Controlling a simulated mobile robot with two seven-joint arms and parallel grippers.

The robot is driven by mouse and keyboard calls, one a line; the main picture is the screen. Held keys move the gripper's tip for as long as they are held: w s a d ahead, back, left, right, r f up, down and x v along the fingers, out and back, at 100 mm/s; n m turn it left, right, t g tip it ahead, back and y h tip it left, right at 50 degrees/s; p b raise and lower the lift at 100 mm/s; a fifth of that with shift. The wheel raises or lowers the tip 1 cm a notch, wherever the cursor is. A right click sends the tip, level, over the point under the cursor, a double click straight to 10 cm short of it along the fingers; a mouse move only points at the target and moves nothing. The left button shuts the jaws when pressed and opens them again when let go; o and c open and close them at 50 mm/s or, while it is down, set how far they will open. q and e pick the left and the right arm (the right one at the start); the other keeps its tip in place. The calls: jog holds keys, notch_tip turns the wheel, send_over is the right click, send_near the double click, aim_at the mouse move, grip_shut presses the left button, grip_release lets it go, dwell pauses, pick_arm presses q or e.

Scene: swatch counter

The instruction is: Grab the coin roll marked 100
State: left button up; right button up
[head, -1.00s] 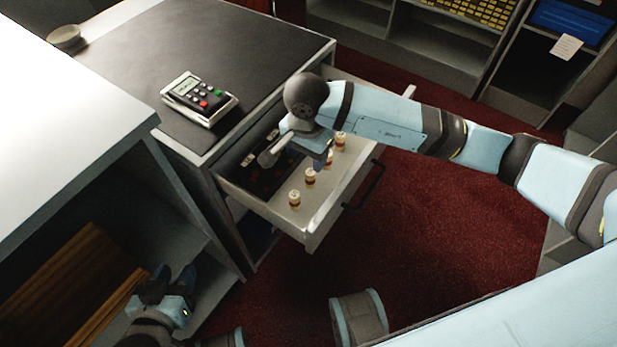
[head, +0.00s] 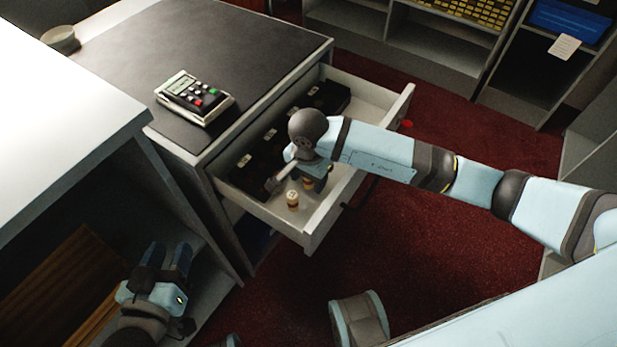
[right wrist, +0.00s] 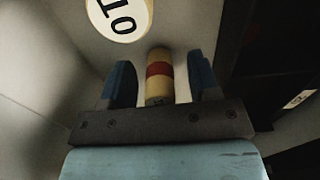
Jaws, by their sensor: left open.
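My right gripper (head: 316,184) is low in the open drawer (head: 318,232). In the right wrist view, it (right wrist: 161,80) is open around a cream coin roll with a red band (right wrist: 160,72), with gaps to both fingers. That roll's marking cannot be read. A second roll (right wrist: 122,14) stands close by, its top reading 10, turned around and partly cut off. In the head view one roll (head: 292,199) stands at the near end and another (head: 308,183) is partly hidden by my gripper. My left gripper (head: 166,258) is open and empty by the lower shelf.
Black compartments (head: 240,176) line the drawer's counter side. A card terminal (head: 195,98) lies on the dark counter mat above. The white counter (head: 62,110) stands to the left over a shelf with brown boards (head: 62,290).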

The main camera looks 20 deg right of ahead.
grip_shut()
pick_arm(q)
jog(key=shift+s+a+f, duration=0.15)
jog(key=shift+f, duration=0.35)
